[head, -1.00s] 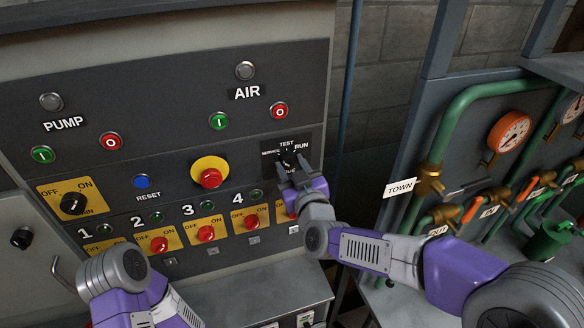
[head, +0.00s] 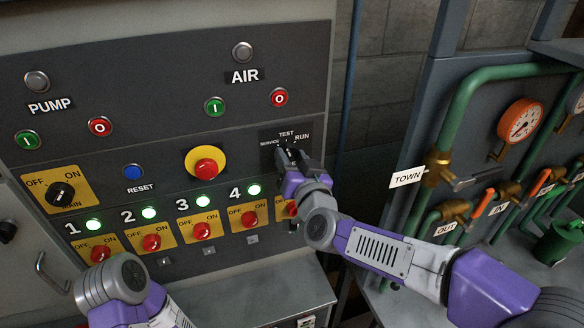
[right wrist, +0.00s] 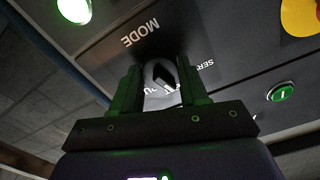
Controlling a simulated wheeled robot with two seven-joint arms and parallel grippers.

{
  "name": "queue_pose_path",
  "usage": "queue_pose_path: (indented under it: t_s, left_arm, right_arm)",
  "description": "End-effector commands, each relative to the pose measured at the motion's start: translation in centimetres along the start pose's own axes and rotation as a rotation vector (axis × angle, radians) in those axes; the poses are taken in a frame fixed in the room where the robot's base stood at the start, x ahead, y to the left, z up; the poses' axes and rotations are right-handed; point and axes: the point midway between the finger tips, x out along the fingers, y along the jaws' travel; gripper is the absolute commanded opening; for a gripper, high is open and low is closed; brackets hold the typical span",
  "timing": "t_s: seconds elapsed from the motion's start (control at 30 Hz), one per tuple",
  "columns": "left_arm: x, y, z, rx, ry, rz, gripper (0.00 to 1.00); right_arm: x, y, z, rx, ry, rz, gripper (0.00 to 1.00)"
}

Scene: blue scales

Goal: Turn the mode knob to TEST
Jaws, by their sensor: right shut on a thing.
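The mode knob (head: 289,147) is a small dark knob on the black panel at the right of the cabinet. The labels SERVICE, TEST (head: 286,134) and RUN (head: 302,136) stand around its upper side. My right gripper (head: 293,155) reaches it from below right and is shut on it. In the right wrist view, the dark knob (right wrist: 160,74) sits between the two fingers of the gripper (right wrist: 161,88), below the upside-down word MODE. The fingers hide part of the dial, and I cannot tell where the knob points. My left gripper is out of view; only its arm shows at lower left.
A red emergency button on a yellow disc (head: 206,165) is left of the knob. Numbered lamps (head: 254,190) glow green above a row of red switches (head: 249,218). Pipes with a gauge (head: 521,121) stand at right. Open space lies before the panel.

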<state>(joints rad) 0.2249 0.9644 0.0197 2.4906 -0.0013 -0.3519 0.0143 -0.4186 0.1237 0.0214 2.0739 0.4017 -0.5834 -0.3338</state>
Motion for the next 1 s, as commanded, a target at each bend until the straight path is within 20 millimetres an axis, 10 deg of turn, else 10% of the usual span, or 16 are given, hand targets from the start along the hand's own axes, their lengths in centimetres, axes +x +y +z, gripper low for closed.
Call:
queue_pose_path:
  t_s: [1.0]
  left_arm:
    - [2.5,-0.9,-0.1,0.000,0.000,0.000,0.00]
  right_arm:
    - [0.0,0.0,0.0,0.345,-0.002,0.000,0.13]
